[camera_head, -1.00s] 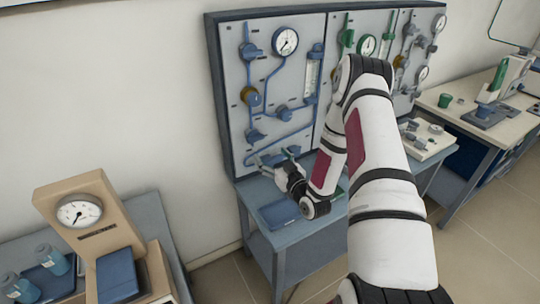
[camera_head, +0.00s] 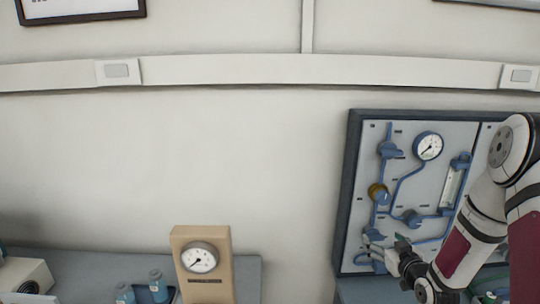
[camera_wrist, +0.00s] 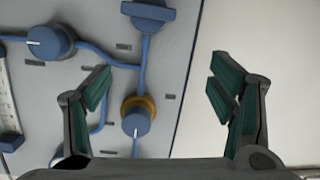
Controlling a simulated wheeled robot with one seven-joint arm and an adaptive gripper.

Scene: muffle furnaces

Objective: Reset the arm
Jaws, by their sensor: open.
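My gripper (camera_head: 384,250) is in front of the lower left part of the gauge panel (camera_head: 362,205) in the head view. My white arm with dark red patches reaches in from the right edge. In the wrist view my gripper (camera_wrist: 160,95) is open, its two green-padded fingers wide apart with nothing between them. Behind the fingers are a blue knob with a yellow-brown collar (camera_wrist: 138,118), a second blue knob (camera_wrist: 50,42) and a blue valve (camera_wrist: 150,12). The fingers look apart from the panel, but the exact gap cannot be told.
A beige gauge box (camera_head: 203,274) stands on the bench (camera_head: 80,270) at lower left, with blue-capped bottles (camera_head: 157,286) beside it. A pale trunking rail (camera_head: 230,70) crosses the wall. The wall between box and panel is bare.

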